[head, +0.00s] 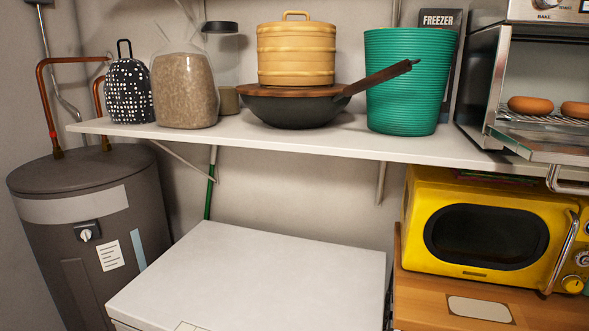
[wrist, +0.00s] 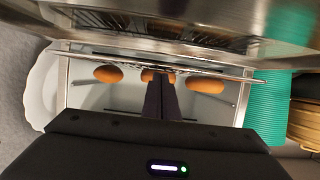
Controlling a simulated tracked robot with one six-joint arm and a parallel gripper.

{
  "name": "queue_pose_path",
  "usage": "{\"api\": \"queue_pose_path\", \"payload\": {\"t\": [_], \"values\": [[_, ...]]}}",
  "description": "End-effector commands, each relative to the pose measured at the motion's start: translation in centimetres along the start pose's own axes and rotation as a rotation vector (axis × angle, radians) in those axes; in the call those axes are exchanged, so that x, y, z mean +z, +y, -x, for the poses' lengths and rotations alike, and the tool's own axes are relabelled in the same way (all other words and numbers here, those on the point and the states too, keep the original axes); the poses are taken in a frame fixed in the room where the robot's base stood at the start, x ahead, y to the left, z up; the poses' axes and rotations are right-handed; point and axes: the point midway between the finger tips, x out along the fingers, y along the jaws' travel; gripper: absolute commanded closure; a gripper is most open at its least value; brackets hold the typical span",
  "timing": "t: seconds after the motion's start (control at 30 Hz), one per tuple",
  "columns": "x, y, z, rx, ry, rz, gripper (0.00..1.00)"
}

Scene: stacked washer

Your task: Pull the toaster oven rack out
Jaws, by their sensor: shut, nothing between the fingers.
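The toaster oven (head: 488,85) stands on the shelf at the upper right of the head view, cut off by the frame, with its door (head: 560,150) lowered open. Its wire rack (head: 540,119) is inside, with orange-brown rolls (head: 530,105) on it. The wrist view looks inverted; there the rack (wrist: 215,74) crosses the oven mouth, with rolls (wrist: 206,84) beside and behind the fingers. My gripper (wrist: 159,80) is shut and empty, its dark fingers pointing into the oven close to the rack's front edge. I cannot tell whether they touch it. The head view does not show my gripper.
A teal ribbed basket (head: 408,82) stands just left of the oven. A wok (head: 296,108) with a bamboo steamer (head: 297,52) is farther left. A yellow microwave (head: 480,230) sits below the shelf (head: 300,141). The white appliance top (head: 255,275) is clear.

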Motion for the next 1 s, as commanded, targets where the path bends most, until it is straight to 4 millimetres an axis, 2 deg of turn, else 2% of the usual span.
{"api": "queue_pose_path", "payload": {"t": [0.57, 1.0], "values": [[0.6, 0.0, -0.2, -0.001, -0.002, -0.001, 1.0], [1.2, 0.1, 1.1, -0.001, -0.005, -0.001, 1.0]]}}
